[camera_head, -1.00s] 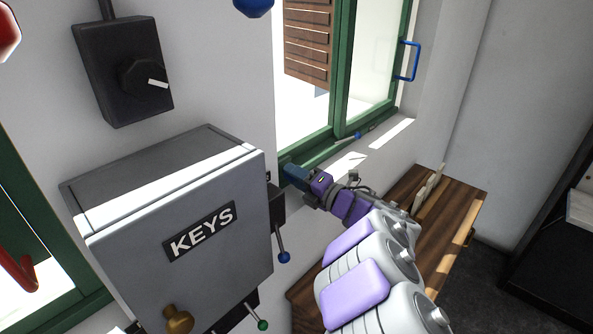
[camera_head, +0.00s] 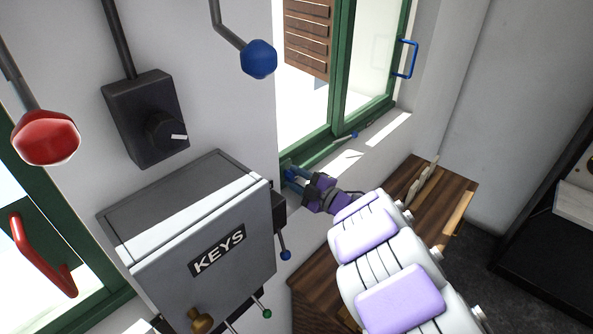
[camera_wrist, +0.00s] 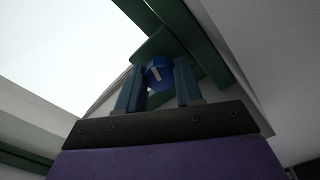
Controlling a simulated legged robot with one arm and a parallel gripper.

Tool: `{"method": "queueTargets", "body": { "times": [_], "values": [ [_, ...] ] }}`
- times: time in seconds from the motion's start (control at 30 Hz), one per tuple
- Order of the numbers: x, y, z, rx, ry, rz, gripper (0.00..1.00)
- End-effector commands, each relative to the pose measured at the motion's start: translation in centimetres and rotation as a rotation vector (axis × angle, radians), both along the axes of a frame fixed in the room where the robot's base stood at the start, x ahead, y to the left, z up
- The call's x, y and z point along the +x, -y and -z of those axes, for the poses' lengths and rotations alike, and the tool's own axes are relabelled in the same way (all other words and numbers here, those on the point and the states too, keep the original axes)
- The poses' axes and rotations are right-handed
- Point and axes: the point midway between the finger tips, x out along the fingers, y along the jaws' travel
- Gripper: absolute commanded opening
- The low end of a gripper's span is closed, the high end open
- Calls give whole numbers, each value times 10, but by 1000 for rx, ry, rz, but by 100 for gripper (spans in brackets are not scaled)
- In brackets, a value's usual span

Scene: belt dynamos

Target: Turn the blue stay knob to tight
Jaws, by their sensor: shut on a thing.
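The blue stay knob (camera_wrist: 158,74) is on the green window frame, with a pale mark on its face. In the wrist view it sits between the two fingers of my gripper (camera_wrist: 158,88), which are shut on it. In the head view my gripper (camera_head: 293,176) reaches the lower left corner of the green window frame (camera_head: 318,141), just right of the key box. The knob is mostly hidden by the fingers there.
The grey KEYS box (camera_head: 219,251) stands close left of my gripper, with a blue-tipped lever (camera_head: 285,255) on its side. A blue ball handle (camera_head: 259,59) hangs above. A wooden cabinet (camera_head: 440,195) stands below the sill at the right.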

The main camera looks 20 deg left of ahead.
Motion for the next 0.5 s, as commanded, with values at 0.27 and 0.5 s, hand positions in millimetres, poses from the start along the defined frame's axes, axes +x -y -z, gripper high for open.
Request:
{"method": "queueTargets", "body": {
  "times": [0.27, 0.5],
  "values": [
    [1, 0, -2, 53, -130, 3, 5],
    [1, 0, 0, 73, -176, 3, 5]
  ]
}}
